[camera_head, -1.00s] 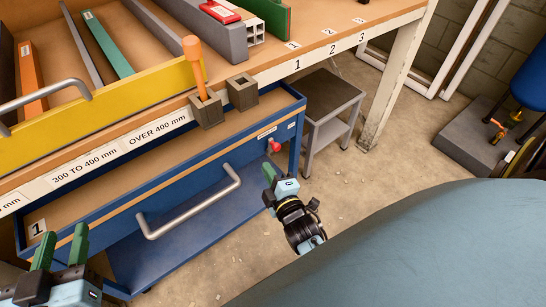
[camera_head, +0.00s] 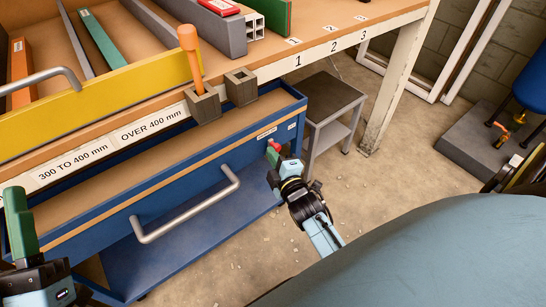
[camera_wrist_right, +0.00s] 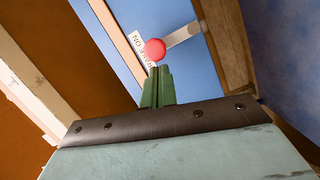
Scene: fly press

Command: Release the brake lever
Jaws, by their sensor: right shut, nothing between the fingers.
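The brake lever has a red round knob (camera_head: 274,145) at the right end of the blue cart. In the right wrist view the knob (camera_wrist_right: 154,49) is just beyond my fingertips, with a grey lever arm running right from it and a partly hidden white label beside it. My right gripper (camera_head: 271,156) is shut and empty, its green fingertips right by the knob. Whether they touch it I cannot tell. My left gripper (camera_head: 18,222) is at the left edge, partly cut off, far from the lever. It appears open, with nothing seen in it.
The blue cart (camera_head: 185,245) with its grey handle (camera_head: 190,210) stands left of my right arm. The workbench (camera_head: 340,40) with a yellow-fronted rack (camera_head: 120,95) is above it. A grey step stand (camera_head: 330,97) is behind the lever.

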